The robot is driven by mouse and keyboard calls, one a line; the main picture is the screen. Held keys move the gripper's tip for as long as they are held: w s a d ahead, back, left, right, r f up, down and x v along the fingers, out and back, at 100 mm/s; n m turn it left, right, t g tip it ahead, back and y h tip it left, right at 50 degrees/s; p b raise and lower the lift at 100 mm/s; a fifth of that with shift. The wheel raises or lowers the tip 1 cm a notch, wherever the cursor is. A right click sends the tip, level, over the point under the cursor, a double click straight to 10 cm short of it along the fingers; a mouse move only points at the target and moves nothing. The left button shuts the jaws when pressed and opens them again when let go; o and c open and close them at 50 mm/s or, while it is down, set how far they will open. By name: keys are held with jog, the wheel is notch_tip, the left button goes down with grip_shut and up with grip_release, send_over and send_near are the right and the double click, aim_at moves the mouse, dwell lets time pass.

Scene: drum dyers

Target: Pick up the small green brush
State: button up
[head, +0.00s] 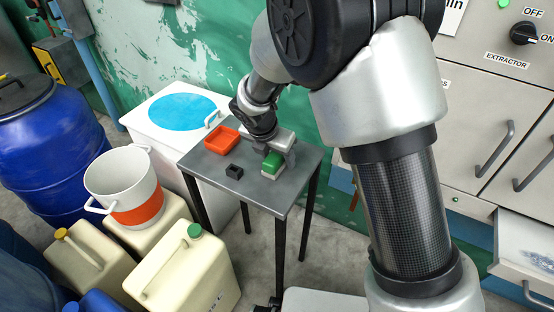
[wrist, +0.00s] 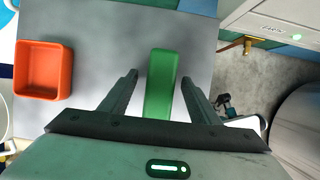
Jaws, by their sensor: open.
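The small green brush (head: 272,163) lies on the small grey table (head: 245,190), near its right side, with a pale lower part showing. In the wrist view the green brush (wrist: 162,72) points away from me, its near end hidden by my gripper body. My gripper (head: 279,150) is over the brush and open. In the wrist view the two fingers of my gripper (wrist: 159,77) stand either side of the brush, with a visible gap on each side. I cannot tell the exact height of the fingertips above the table.
An orange tray (head: 222,146) and a small black block (head: 234,172) stand on the same table, left of the brush. The tray shows in the wrist view (wrist: 43,92). A white bin (head: 150,120) is behind left; canisters (head: 185,270) and a white bucket (head: 122,180) crowd the left.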

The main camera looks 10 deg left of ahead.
jog(key=shift+f, duration=0.25)
dwell(0.3)
jog(key=c, duration=1.2)
notch_tip(320, 180, up, 11)
jog(key=p, duration=0.2)
jog(key=shift+f+p, duration=0.2)
jog(key=shift+p, duration=0.2)
